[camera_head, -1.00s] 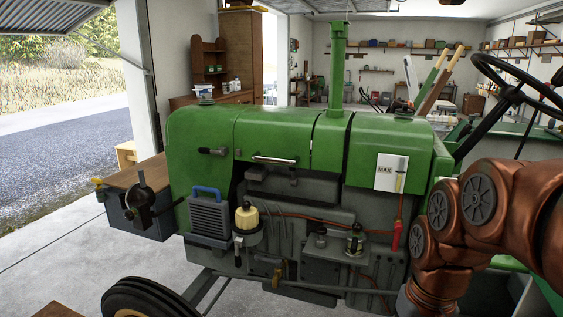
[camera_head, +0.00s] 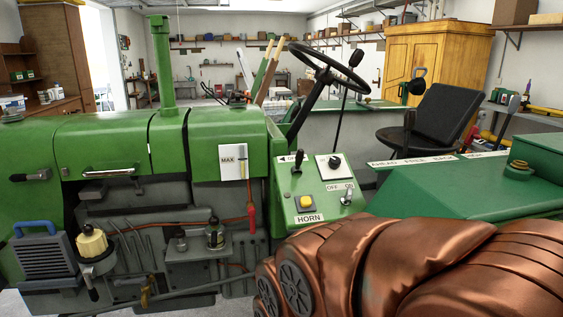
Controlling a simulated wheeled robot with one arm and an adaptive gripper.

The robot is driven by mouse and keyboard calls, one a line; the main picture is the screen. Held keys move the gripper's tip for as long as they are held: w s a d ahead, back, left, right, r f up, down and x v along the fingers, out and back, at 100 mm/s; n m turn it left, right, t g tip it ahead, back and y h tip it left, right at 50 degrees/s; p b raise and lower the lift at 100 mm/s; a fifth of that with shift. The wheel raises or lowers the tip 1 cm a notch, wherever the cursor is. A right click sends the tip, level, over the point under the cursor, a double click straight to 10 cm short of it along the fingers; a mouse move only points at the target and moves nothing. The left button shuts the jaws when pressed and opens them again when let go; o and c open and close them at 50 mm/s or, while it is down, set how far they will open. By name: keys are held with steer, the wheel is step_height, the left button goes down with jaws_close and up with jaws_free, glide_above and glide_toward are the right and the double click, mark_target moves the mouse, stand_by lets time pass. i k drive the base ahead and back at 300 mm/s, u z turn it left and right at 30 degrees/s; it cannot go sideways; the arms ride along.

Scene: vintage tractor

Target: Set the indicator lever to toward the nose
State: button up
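A small black lever (camera_head: 298,161) stands on the green control panel (camera_head: 310,183), beside a white label with an arrow pointing left. I take it to be the indicator lever. It looks roughly upright; I cannot tell its exact setting. The green tractor hood (camera_head: 100,140) runs to the left, and its nose end is cut off by the picture edge. My copper arm covers the lower right, in front of the panel's lower side. My gripper is not in view.
The panel also carries a yellow horn button (camera_head: 306,202), a round black knob (camera_head: 334,161) and an OFF/ON toggle (camera_head: 347,195). The steering wheel (camera_head: 326,70) is above and behind it. A black seat (camera_head: 430,120) and green fender (camera_head: 470,180) lie to the right.

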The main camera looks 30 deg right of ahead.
mark_target(300, 155)
steer(key=u, duration=0.5)
steer(key=k, duration=1.1)
steer(key=z, duration=0.75)
steer(key=i, duration=1.5)
steer(key=u, duration=0.35)
